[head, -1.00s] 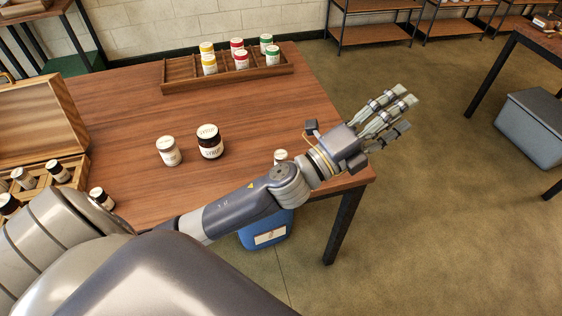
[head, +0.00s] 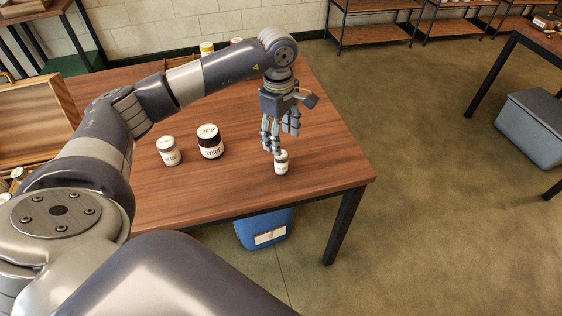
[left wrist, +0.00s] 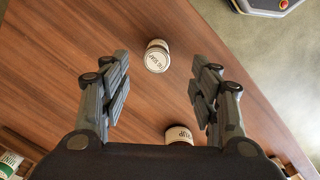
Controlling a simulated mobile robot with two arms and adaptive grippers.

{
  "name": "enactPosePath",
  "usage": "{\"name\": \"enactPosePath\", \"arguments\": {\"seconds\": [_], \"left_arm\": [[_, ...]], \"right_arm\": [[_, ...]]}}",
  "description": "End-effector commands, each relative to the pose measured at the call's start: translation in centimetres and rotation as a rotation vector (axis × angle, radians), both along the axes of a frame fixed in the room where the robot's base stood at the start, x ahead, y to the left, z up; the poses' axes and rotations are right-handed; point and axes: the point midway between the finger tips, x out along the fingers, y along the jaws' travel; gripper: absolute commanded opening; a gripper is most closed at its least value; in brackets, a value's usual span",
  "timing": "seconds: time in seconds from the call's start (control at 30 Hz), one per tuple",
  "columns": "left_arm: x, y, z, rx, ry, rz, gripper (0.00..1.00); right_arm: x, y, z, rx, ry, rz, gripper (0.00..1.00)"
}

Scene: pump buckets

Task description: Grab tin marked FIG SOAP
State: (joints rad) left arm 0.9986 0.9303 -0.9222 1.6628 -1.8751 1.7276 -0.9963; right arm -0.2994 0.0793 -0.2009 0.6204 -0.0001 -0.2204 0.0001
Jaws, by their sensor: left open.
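A small white tin (head: 281,165) with a pale lid stands upright near the table's front right edge. It also shows in the left wrist view (left wrist: 157,57), ahead of the fingers; its lid lettering is too small to read for certain. My left gripper (head: 279,139) points down just above and behind this tin, partly covering it in the head view. In the left wrist view the fingers (left wrist: 162,82) are spread wide with nothing between their tips. My right gripper is not in view.
My arm hides most of the rack behind. An open wooden case (head: 35,115) is at the left. A blue bucket (head: 265,228) sits below the table's front edge.

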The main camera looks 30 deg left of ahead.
Motion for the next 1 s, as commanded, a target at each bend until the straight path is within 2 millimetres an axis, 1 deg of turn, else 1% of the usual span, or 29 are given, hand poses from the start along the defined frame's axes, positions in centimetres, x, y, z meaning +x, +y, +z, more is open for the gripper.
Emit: {"name": "enactPosePath", "arguments": {"seconds": [0.03,0.13,0.4,0.63,0.8,0.9,1.0], "left_arm": [[-0.1,0.7,0.0,0.022,0.007,0.002,0.56],[-0.2,1.1,-0.8,0.036,0.012,0.002,0.56],[0.0,1.0,-5.0,0.033,0.011,0.003,0.56],[0.1,0.9,-6.4,0.031,0.011,0.003,0.56],[0.7,0.8,-9.1,0.031,0.011,0.003,0.56],[0.6,0.8,-10.4,0.030,0.011,0.002,0.56],[0.7,0.8,-10.7,0.030,0.010,0.002,0.56]], "right_arm": [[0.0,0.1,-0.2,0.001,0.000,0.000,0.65],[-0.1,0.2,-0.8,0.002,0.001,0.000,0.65],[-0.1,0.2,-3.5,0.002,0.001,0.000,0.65],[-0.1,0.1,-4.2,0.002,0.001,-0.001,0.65],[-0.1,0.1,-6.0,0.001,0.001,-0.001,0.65],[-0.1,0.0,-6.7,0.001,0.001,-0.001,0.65],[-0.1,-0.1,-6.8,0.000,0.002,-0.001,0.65]]}}
